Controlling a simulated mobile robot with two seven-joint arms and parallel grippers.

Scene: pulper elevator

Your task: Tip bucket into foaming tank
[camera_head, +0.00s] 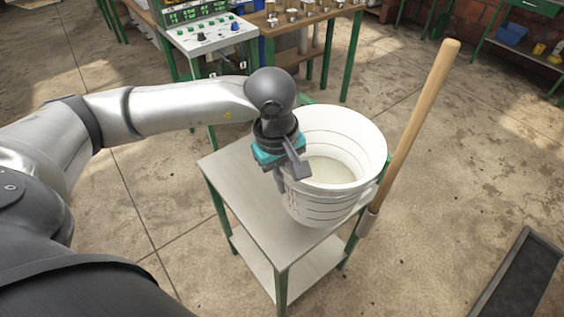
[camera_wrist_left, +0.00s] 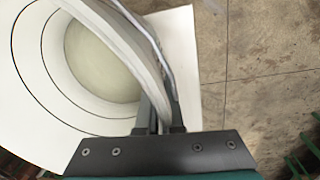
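A white bucket (camera_head: 338,145) stands upright on a small metal-topped table, with pale, cloudy contents at its bottom. It also shows in the left wrist view (camera_wrist_left: 40,85), seen from above with its open mouth and inner rings. My left gripper (camera_head: 292,170) is at the near left side of the bucket's rim. In the left wrist view the fingers (camera_wrist_left: 160,112) lie on both sides of the rim, closed on the wall. My right gripper is not in view. I cannot identify a foaming tank in either view.
The small table (camera_head: 240,205) has green legs and a lower shelf. A long wooden handle (camera_head: 420,115) stands close to the bucket's right. A dark trough (camera_head: 525,275) lies at the lower right. A control panel (camera_head: 205,35) and a bench with small cups stand behind. Open floor lies around.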

